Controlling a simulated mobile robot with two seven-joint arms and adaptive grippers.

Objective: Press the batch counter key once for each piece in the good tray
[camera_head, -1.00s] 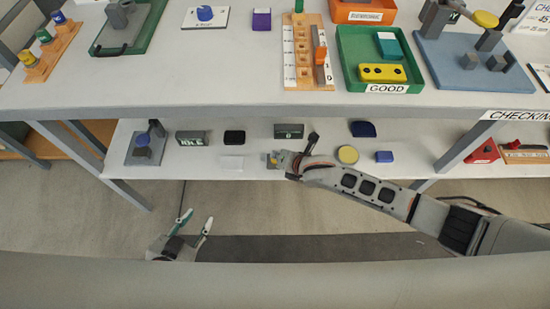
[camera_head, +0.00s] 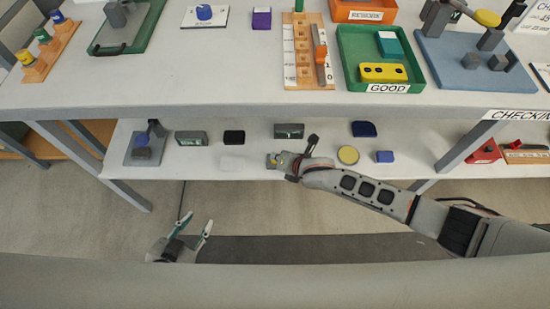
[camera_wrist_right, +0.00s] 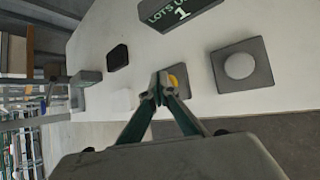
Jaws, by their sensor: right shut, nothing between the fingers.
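The green good tray (camera_head: 345,70) stands on the upper bench. It holds a teal block (camera_head: 390,43) and a yellow block with dark holes (camera_head: 382,73). On the lower shelf is a dark display box (camera_head: 289,131); in the right wrist view its face (camera_wrist_right: 172,10) reads "LOTS" and "1". My right gripper (camera_wrist_right: 160,85) is shut and empty, its tips in front of a yellow round key (camera_wrist_right: 175,79), partly hidden; I cannot tell if they touch. A grey block with a white round button (camera_wrist_right: 239,65) lies to its right. My left gripper (camera_head: 194,224) is open and empty below the shelf.
The upper bench's front edge (camera_head: 200,110) overhangs the shelf. A table leg (camera_head: 465,148) stands at right.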

